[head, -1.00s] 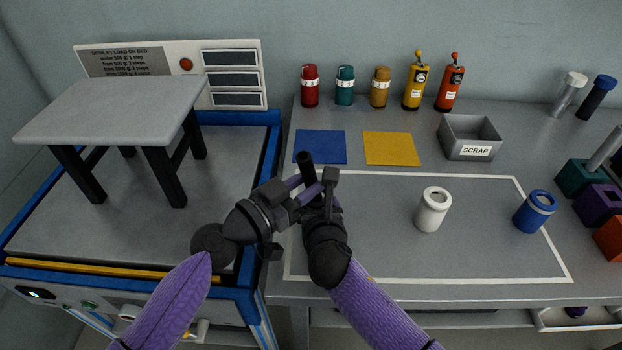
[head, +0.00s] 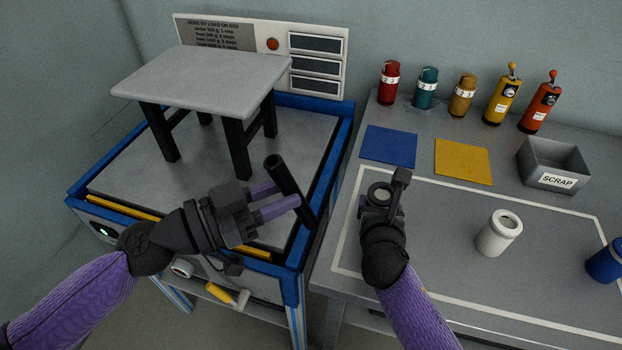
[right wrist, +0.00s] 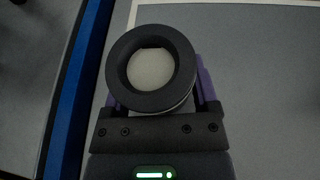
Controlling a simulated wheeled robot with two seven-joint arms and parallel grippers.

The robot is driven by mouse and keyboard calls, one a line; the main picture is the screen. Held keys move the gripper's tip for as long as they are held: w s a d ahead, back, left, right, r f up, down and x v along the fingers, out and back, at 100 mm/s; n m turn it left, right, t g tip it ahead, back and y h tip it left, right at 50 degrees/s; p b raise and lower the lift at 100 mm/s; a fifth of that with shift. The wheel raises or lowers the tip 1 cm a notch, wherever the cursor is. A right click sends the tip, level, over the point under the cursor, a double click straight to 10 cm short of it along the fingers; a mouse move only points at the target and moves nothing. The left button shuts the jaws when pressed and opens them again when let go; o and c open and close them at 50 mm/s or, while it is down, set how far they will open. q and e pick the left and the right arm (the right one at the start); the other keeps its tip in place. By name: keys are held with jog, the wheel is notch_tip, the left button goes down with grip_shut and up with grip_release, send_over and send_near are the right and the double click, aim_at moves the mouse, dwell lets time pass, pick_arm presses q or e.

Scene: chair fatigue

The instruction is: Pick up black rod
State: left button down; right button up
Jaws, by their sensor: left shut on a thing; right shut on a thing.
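The black rod (head: 282,180) is a dark bar, tilted, with a round end facing up. My left gripper (head: 286,195) is shut on it with purple fingers and holds it over the right edge of the blue-rimmed machine bed. My right gripper (head: 380,195) is over the left part of the outlined bench area. It is shut on a round black-rimmed piece with a pale grey centre (right wrist: 150,68), which sits between its purple fingers in the right wrist view. That piece's underside is hidden.
A grey-topped stool (head: 205,80) with black legs stands on the machine bed (head: 125,180). A white canister (head: 498,236) and a blue canister (head: 606,262) stand on the bench. Blue (head: 389,146) and yellow (head: 463,161) mats and a scrap bin (head: 553,168) lie behind.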

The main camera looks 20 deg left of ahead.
pick_arm(q)
jog(key=s+a+r+g+y, duration=0.2)
jog(key=s+a+g+y, duration=0.1)
jog(key=s+a, duration=0.2)
jog(key=shift+s+a, duration=0.2)
jog(key=shift+s, duration=0.05)
pick_arm(e)
jog(key=o, duration=1.2)
jog(key=shift+c, duration=0.2)
jog(key=shift+s+r, duration=0.1)
jog(key=v, duration=1.2)
